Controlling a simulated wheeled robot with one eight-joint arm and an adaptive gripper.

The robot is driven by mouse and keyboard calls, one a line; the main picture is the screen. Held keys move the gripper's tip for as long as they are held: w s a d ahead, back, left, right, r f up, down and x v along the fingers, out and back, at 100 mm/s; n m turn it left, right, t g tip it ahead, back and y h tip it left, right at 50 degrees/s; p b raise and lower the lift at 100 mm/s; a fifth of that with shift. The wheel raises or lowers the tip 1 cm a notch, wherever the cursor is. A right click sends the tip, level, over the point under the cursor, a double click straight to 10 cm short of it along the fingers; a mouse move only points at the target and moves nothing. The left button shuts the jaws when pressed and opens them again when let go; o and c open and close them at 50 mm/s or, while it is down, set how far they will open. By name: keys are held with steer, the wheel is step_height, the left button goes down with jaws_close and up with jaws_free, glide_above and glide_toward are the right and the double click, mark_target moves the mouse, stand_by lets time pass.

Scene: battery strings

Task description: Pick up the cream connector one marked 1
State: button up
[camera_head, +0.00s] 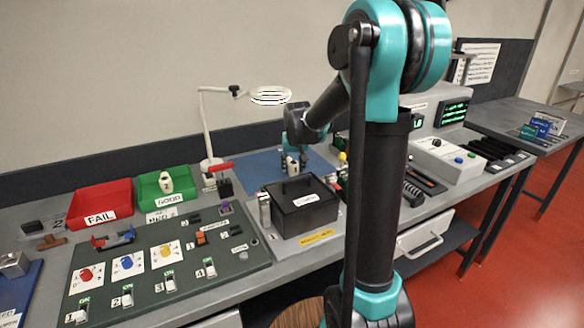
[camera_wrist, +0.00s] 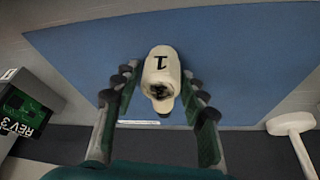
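The cream connector one (camera_wrist: 161,70), with a black 1 on it, is in the middle of the wrist view over the blue mat (camera_wrist: 235,50). My gripper (camera_wrist: 160,90) is open, with one finger on each side of the connector. Narrow gaps show between the fingers and its sides. In the head view my gripper (camera_head: 291,150) is low over the blue mat at the back of the bench, with the small cream connector (camera_head: 292,166) at its fingers. The black box partly hides this area.
A black lidded box (camera_head: 305,207) stands in front of the mat. A green GOOD bin (camera_head: 150,190), holding a cream piece (camera_head: 166,182), and a red FAIL bin (camera_head: 85,208) are to the left. A white lamp (camera_head: 206,130) stands behind. A board marked REV3 (camera_wrist: 25,112) is at the wrist view's left.

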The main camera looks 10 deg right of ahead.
jaws_close()
